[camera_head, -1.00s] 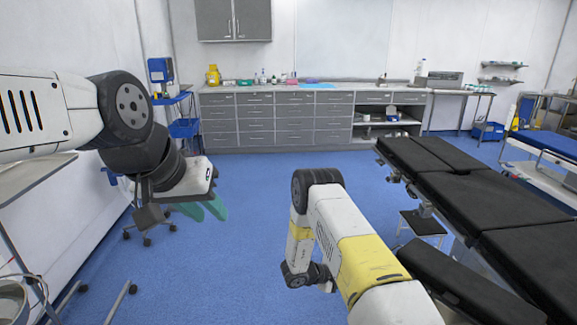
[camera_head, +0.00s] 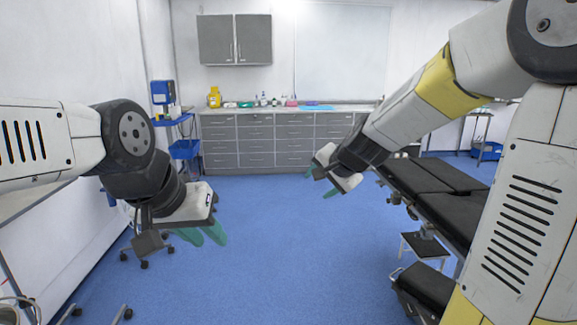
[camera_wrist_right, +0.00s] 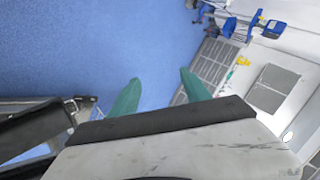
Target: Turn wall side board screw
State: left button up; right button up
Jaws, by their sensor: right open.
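The operating table (camera_head: 432,178) with black pads stands at the right of the head view, partly hidden behind my right arm. I cannot make out any screw on its side boards. A black padded board (camera_head: 428,285) sits low at its near side. My right gripper (camera_head: 320,184) is raised beside the table's far left end, with its green fingers apart and empty. In the right wrist view the open fingers (camera_wrist_right: 160,77) have only floor and distant cabinets behind them. My left gripper (camera_head: 203,236) hangs at the left over the floor, with its green fingers apart and empty.
Grey drawer cabinets (camera_head: 275,145) line the back wall. A blue trolley (camera_head: 184,148) stands at the back left. The blue floor (camera_head: 290,240) in the middle is clear.

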jog(key=s+d+n+g, duration=0.1)
jog(key=s+d+n, duration=0.2)
jog(key=s, duration=0.9)
jog(key=s+d+r+n+g+h, duration=0.1)
jog(key=s+n, duration=0.4)
jog(key=s, duration=0.8)
jog(key=shift+s+d+r+n+g, duration=0.3)
jog(key=shift+d+g, duration=0.2)
jog(key=shift+d, duration=0.45)
jog(key=shift+c, duration=0.5)
